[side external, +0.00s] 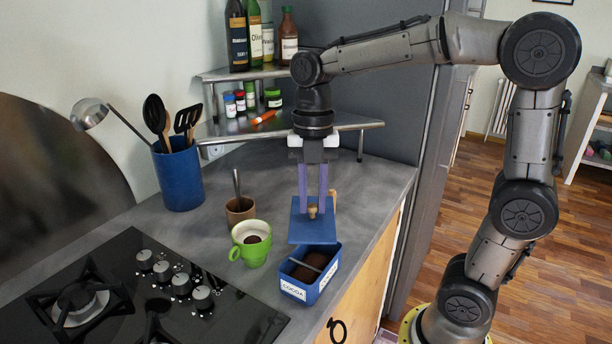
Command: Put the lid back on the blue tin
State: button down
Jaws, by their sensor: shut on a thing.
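The blue tin (295,291) is a rectangular box with white labels, one reading COCOA, near the counter's right edge. Its top is uncovered, and a divider and dark brown contents show inside. The square blue lid (304,231) has a small tan knob and hangs above the tin's far end, apart from the counter as far as I can see. My gripper (313,208) points down with its purple fingers shut on the lid's knob. The lid looks slightly tilted toward the camera, but I cannot tell its exact height above the tin.
A green mug (251,252) and a brown cup (239,214) holding a utensil stand left of the tin. A blue utensil crock (177,176) stands further back. The black gas hob (139,290) is at front left. A corner shelf (290,128) with bottles and jars is behind.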

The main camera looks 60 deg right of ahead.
notch_tip(320, 180, down, 9)
dwell(0.8)
jog(key=shift+f, duration=0.1)
dwell(2.2)
jog(key=shift+c, duration=0.8)
grip_release()
jog(key=shift+r, duration=3.55)
jog(key=shift+c, duration=0.2)
grip_shut()
